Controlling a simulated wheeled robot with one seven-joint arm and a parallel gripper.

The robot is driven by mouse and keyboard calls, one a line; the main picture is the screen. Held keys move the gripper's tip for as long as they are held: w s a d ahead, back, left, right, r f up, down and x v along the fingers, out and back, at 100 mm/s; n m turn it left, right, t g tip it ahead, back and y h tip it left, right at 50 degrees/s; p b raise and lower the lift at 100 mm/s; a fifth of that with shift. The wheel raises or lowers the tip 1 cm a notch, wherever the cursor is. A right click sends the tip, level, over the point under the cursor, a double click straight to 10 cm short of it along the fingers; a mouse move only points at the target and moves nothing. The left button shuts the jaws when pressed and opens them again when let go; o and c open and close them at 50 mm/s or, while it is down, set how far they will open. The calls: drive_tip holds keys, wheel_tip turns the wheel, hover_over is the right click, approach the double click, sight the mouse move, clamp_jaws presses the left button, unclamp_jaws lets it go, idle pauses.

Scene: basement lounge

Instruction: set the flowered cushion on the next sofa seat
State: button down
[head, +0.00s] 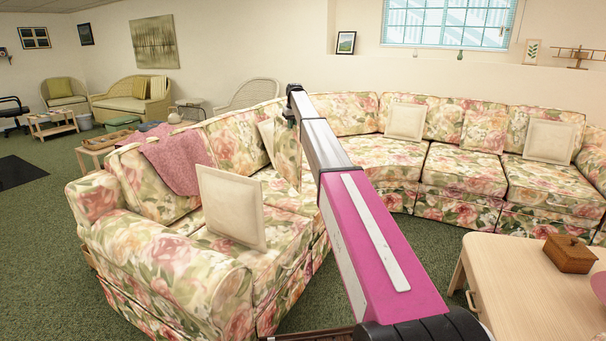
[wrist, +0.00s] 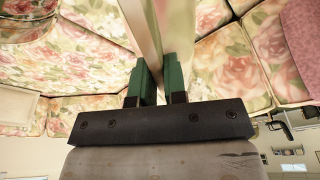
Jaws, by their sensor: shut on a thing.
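My gripper (head: 291,118) is at the end of the outstretched arm, over the left section of the flowered sofa (head: 160,255). It is shut on the flowered cushion (head: 286,152), which hangs upright on edge below it, with one face flowered and a plain cream strip at its left. In the wrist view, the green fingers (wrist: 156,82) pinch the thin cushion (wrist: 146,20) from both sides. The sofa seat (head: 287,196) lies beneath the cushion. My arm hides part of the seats to the right, and I cannot tell whether the cushion's lower edge touches the seat.
A cream cushion (head: 232,207) leans on the nearest left seat. A pink throw (head: 178,162) hangs over the backrest. Two more cream cushions (head: 405,121) (head: 549,140) stand on the far section. A wooden table (head: 515,290) with a brown box (head: 569,254) is at the lower right.

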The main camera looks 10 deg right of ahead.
drive_tip(key=w+d+f, duration=0.6)
drive_tip(key=d+f, duration=0.3)
drive_tip(key=f, duration=0.1)
drive_tip(key=shift+w+d+f, duration=0.15)
drive_tip(key=shift+w+f, duration=0.25)
drive_tip(key=c, duration=1.2)
unclamp_jaws()
drive_tip(key=shift+f, duration=0.1)
drive_tip(key=shift+o, duration=0.2)
